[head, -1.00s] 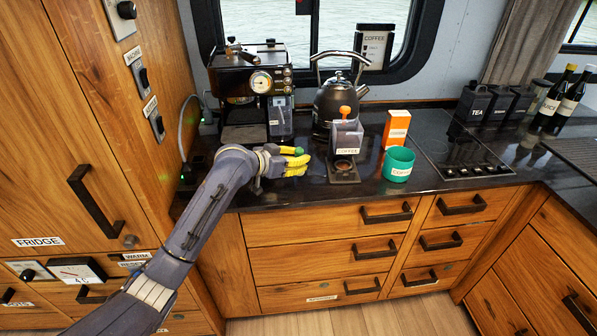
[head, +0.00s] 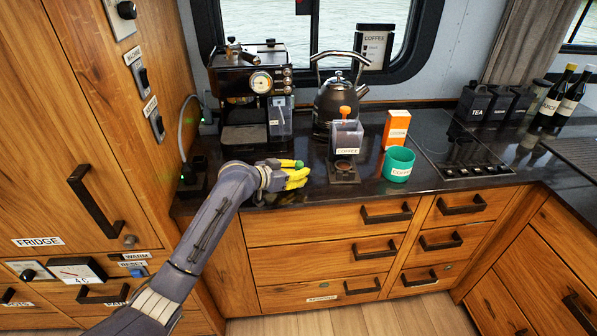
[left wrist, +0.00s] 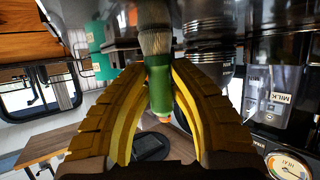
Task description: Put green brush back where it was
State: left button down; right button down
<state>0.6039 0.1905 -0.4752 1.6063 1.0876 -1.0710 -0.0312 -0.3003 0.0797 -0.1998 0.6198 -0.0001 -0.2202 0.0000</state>
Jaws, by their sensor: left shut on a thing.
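My left gripper (head: 299,177) is low over the counter, in front of the coffee machine and left of the coffee grinder. Its yellow fingers are shut on the green brush. In the left wrist view the brush has a green handle (left wrist: 158,88) between the fingertips and pale bristles (left wrist: 153,42) beyond them. In the head view only a bit of green (head: 298,163) shows by the fingers. I cannot tell whether the bristles touch the counter. My right gripper is in neither view.
The grinder (head: 346,138) with an orange knob stands just right of the gripper. A teal cup (head: 397,166), an orange box (head: 396,128) and a kettle (head: 341,100) are near it. The coffee machine (head: 245,85) stands behind. The counter's front edge is close.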

pick_arm(q)
jog(key=c, duration=1.2)
grip_release()
jog(key=shift+c, duration=0.2)
jog(key=shift+r, duration=0.15)
jog(key=v, duration=1.2)
